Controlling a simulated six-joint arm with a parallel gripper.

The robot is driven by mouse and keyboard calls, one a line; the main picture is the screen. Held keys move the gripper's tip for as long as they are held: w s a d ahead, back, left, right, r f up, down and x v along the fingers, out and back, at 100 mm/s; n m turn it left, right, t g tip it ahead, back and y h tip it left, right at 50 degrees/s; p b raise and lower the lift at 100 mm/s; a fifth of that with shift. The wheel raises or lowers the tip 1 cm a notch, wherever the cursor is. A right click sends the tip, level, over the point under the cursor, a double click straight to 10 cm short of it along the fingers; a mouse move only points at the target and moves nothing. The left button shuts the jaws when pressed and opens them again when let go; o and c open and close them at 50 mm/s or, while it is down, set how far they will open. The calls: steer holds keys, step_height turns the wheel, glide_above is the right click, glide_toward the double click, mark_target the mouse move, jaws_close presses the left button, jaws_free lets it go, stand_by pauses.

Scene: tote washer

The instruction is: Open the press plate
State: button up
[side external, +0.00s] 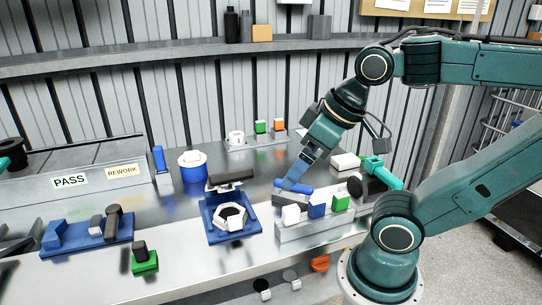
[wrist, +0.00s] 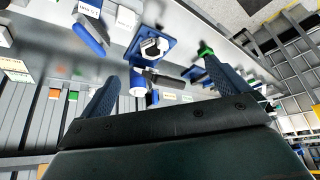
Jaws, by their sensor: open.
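The press has a blue base (side external: 214,232) with a white hexagonal ring (side external: 232,217) on it. The dark press plate (side external: 231,177) is at the back of this base, above and behind the ring, and the ring's dark opening shows uncovered. In the wrist view the blue base (wrist: 171,47), the ring (wrist: 152,47) and the dark plate (wrist: 168,80) lie beyond and between my fingers. My gripper (side external: 290,182) is open and empty, right of the press and apart from it in the side view. Its two fingers (wrist: 161,69) are spread wide in the wrist view.
A blue bar (side external: 293,187) lies close to my fingertips. A grey rack (side external: 303,231) with white, blue and green blocks stands right of the press. A white and blue cylinder (side external: 192,166) stands behind it. A blue tray (side external: 75,235) and a green block (side external: 145,262) are to the left.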

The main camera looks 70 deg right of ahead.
steer(key=shift+w+n, duration=0.15)
steer(key=shift+n, duration=0.25)
steer(key=c, duration=1.2)
steer(key=shift+w+n, duration=0.4)
steer(key=shift+n, duration=0.5)
steer(key=c, duration=0.7)
steer(key=shift+w+a+f+n+g, duration=0.1)
steer(key=shift+w+n+g, duration=0.2)
steer(key=shift+n, duration=0.2)
jaws_close()
steer(key=w+a+f+n+h, duration=0.1)
steer(key=w+a+n+h, duration=0.1)
steer(key=n, duration=0.9)
steer(key=w+a+n+h, duration=0.2)
steer(key=w+a+n, duration=0.2)
steer(key=n, duration=0.8)
steer(key=shift+w+a+f+g, duration=0.35)
steer(key=shift+w+a+g, duration=0.05)
steer(key=shift+a, duration=0.75)
